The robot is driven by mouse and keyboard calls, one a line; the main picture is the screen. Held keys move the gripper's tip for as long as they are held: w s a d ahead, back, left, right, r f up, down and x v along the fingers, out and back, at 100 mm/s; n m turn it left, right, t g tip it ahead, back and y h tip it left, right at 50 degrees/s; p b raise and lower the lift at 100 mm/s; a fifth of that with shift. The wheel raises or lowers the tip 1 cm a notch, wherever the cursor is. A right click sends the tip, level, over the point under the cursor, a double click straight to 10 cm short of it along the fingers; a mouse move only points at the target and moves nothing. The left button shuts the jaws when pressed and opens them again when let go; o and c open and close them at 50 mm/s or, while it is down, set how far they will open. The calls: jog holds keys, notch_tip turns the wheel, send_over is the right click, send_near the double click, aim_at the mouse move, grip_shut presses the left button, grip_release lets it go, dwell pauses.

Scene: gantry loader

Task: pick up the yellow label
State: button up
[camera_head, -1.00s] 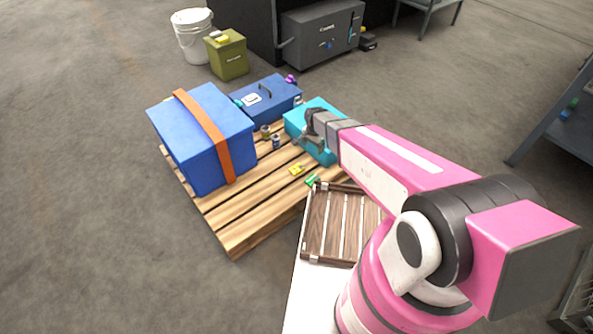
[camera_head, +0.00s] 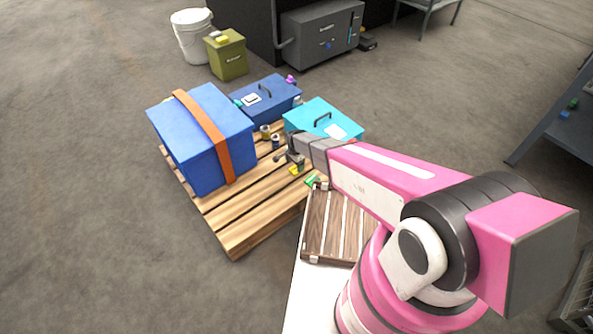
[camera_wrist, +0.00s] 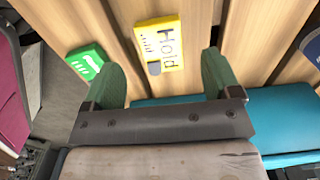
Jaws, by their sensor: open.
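The yellow label (camera_wrist: 163,42), marked "Hold", lies flat on the wooden pallet (camera_head: 240,222). In the wrist view it sits just beyond and between my open fingertips. In the head view the label (camera_head: 297,170) is partly covered by my gripper (camera_head: 287,158), which hangs over the pallet beside it. My gripper (camera_wrist: 165,72) is open and empty, with green finger pads. A green label (camera_wrist: 88,60) lies to the left of the yellow one in the wrist view, near the left finger.
A cyan toolbox (camera_head: 318,114) stands behind my gripper. A blue box with an orange strap (camera_head: 200,140) and a blue toolbox (camera_head: 268,98) share the pallet. Small cans (camera_head: 266,131) stand near my gripper. A slatted wooden tray (camera_head: 330,225) lies close in front.

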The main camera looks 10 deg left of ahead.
aim_at(295, 169)
notch_tip(295, 169, down, 4)
jog(key=shift+f, duration=0.25)
jog(key=c, duration=1)
jog(key=shift+r, duration=0.15)
